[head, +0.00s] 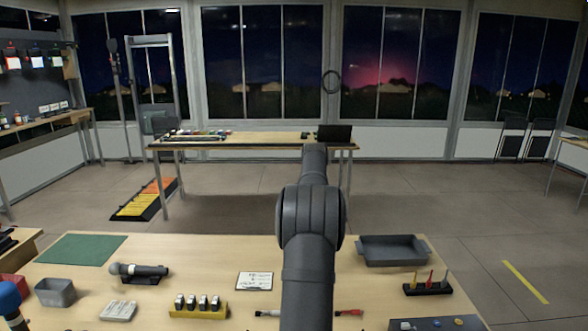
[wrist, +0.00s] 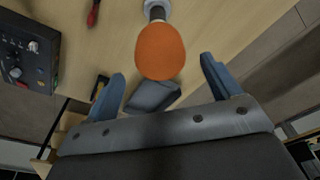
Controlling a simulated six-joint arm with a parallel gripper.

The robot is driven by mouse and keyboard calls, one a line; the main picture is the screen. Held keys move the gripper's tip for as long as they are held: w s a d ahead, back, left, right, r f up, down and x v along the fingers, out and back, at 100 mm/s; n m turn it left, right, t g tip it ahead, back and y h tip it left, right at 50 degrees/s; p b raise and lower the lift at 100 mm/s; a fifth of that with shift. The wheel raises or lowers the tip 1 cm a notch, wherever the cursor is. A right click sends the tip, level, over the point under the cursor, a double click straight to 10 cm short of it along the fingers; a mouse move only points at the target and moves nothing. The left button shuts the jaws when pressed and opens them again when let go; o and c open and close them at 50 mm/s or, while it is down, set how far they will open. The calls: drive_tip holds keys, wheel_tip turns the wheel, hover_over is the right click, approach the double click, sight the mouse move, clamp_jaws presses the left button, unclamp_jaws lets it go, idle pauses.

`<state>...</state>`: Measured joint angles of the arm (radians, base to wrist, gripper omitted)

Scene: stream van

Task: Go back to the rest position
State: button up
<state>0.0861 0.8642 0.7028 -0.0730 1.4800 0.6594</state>
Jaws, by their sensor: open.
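My gripper (wrist: 162,68) shows in the wrist view, its two blue fingers spread wide apart. Nothing is held between them. An orange rounded head (wrist: 160,52) on a dark stem, possibly a foam-topped microphone, shows beyond the fingertips, apart from both fingers. A pale round piece is at the top of its stem. A dark grey angular object (wrist: 152,95) shows just below the orange head, partly hidden by my gripper. In the head view my arm rises through the middle of the picture, and my gripper does not show there.
On the near table are a grey tray (head: 392,250), a black pen holder (head: 427,289), a yellow rack (head: 198,311), a grey microphone (head: 140,271), a clipboard (head: 254,281) and a green mat (head: 82,249). A black control box (wrist: 27,58) is left in the wrist view. Open floor lies beyond.

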drive_tip(key=shift+w+d+f, duration=0.1)
drive_tip(key=shift+f, duration=1.1)
drive_tip(key=shift+w+d+f, duration=0.1)
drive_tip(key=shift+f, duration=1.05)
wheel_tip(320, 180, up, 17)
drive_tip(key=s+a, duration=0.1)
drive_tip(key=s, duration=0.1)
drive_tip(key=f, duration=0.5)
drive_tip(key=w+f, duration=0.1)
drive_tip(key=f, duration=0.5)
drive_tip(key=w+d+f, duration=0.1)
drive_tip(key=f, duration=0.5)
wheel_tip(320, 180, up, 3)
drive_tip(key=shift+r, duration=0.85)
drive_tip(key=o, duration=0.4)
